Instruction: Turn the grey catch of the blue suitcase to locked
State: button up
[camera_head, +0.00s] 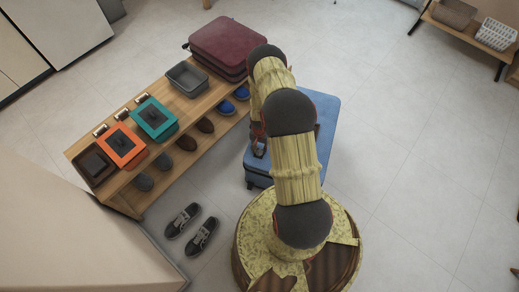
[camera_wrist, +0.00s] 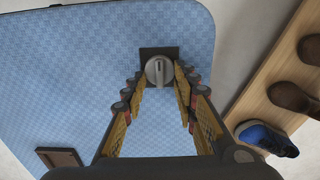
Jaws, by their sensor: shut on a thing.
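The blue suitcase (camera_head: 327,125) stands on the floor, partly hidden behind my arm in the head view. Its blue checked face (camera_wrist: 75,70) fills much of the wrist view. The round grey catch (camera_wrist: 158,69) sits on a dark square plate on that face, its raised ridge roughly upright in the picture. My gripper (camera_wrist: 160,76) has its two fingers on either side of the catch, closed on it. In the head view the catch and the fingertips are too small or hidden to make out.
A wooden bench (camera_head: 195,105) left of the suitcase carries a maroon suitcase (camera_head: 225,45), a grey tray (camera_head: 187,79), and teal (camera_head: 153,118) and orange (camera_head: 122,146) boxes. Shoes fill its lower shelf; a blue shoe (camera_wrist: 266,137) is close by. Floor to the right is clear.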

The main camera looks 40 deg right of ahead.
aim_at(260, 150)
dwell(0.5)
jog(key=o, duration=1.1)
jog(key=shift+r, duration=0.1)
notch_tip(260, 150, up, 12)
jog(key=shift+f, duration=0.1)
dwell(0.3)
